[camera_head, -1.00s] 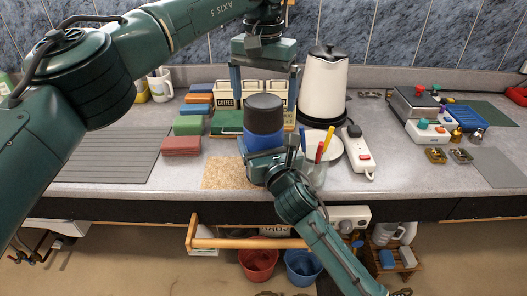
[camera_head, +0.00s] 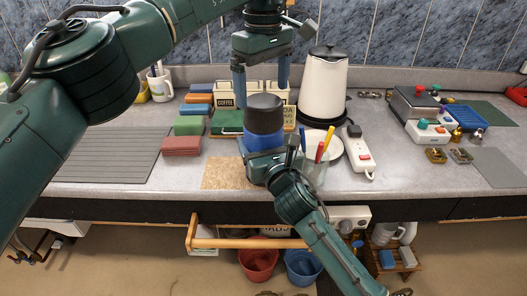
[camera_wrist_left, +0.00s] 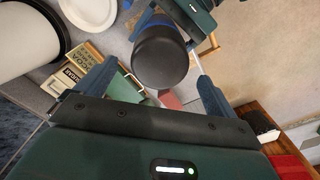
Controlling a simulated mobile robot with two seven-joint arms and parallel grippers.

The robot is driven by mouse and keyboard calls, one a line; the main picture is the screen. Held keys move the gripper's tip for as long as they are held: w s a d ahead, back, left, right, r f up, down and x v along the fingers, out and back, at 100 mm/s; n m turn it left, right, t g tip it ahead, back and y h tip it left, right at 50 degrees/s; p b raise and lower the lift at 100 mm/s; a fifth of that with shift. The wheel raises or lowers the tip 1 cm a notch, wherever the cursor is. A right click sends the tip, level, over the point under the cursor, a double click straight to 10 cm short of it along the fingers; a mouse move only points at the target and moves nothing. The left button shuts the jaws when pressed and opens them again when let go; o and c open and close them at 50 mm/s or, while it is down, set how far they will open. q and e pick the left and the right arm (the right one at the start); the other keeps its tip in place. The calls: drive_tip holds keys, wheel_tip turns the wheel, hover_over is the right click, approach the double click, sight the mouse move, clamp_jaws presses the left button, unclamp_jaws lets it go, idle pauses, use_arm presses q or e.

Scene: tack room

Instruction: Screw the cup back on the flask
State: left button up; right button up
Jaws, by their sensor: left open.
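The blue flask (camera_head: 264,142) stands upright above the front of the counter, with the dark grey cup (camera_head: 264,112) sitting on its top. I cannot tell whether the cup's thread is engaged. My right gripper (camera_head: 266,165) is shut on the lower part of the flask; its fingertips are partly hidden. My left gripper (camera_head: 262,90) points down above and around the cup, open and empty. In the left wrist view the cup (camera_wrist_left: 160,62) shows its round top between the two blue fingers, with gaps on both sides. The flask's blue side (camera_wrist_left: 162,20) shows behind it.
A white kettle (camera_head: 324,88) stands close behind right. A glass with pens (camera_head: 318,160) and a power strip (camera_head: 357,150) are to the right. Coloured blocks (camera_head: 187,126) and a green case (camera_head: 228,122) lie to the left. A cork mat (camera_head: 225,175) lies at the front.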

sight(263, 100)
use_arm(q)
drive_tip(key=n, duration=0.7)
drive_tip(key=shift+r, duration=0.35)
drive_tip(key=n, duration=0.4)
drive_tip(key=shift+r, duration=0.25)
drive_tip(key=n, duration=0.6)
drive_tip(key=shift+r+n, duration=0.3)
drive_tip(key=shift+n, duration=0.1)
drive_tip(key=n, duration=0.4)
drive_tip(key=shift+r+n, duration=0.2)
drive_tip(key=shift+n, duration=0.2)
drive_tip(key=shift+f, duration=4.05)
